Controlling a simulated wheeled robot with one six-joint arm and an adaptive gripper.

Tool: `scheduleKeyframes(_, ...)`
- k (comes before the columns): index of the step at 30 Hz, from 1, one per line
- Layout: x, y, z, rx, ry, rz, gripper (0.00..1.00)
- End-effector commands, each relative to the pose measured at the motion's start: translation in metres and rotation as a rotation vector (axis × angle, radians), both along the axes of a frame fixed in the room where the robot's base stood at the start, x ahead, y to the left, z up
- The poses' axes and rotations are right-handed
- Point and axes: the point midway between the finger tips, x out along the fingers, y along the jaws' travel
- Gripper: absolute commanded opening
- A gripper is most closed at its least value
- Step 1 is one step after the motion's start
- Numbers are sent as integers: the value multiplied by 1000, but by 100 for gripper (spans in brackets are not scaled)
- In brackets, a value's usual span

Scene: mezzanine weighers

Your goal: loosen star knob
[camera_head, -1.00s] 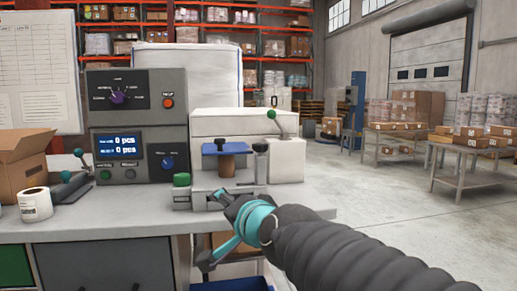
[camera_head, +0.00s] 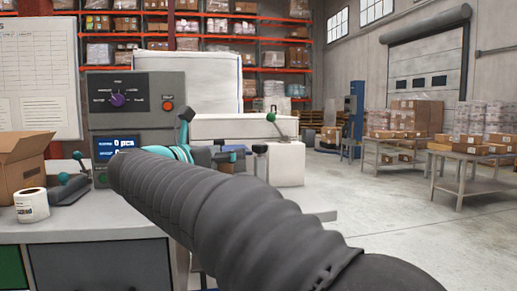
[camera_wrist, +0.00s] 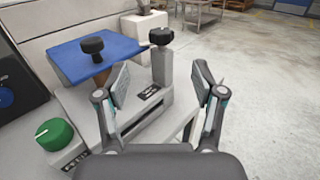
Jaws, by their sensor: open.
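Two black knobs show in the wrist view. I cannot tell which is the star knob. My gripper (camera_wrist: 162,78) is open and empty, and the post shows between its fingers in the picture, with the post's knob just beyond the fingertips. In the head view the post's knob (camera_head: 260,148) shows right of the gripper, and my arm hides much of the fixture.
A green knob (camera_wrist: 55,134) is on the fixture's left side. The control box (camera_head: 125,101) stands behind my arm. A green-ball lever (camera_head: 271,117) rises at the back right. A carton (camera_head: 22,165) and a label roll (camera_head: 32,206) stand on the bench at left.

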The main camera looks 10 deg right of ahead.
Motion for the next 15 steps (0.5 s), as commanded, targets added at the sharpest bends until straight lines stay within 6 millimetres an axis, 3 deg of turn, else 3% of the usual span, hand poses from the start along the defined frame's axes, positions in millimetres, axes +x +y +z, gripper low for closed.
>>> scheduleKeyframes(5, 10, -12, -1, 8, -1, -12, 69)
scheduleKeyframes(15, 52, -58, 0, 6, -1, -12, 69)
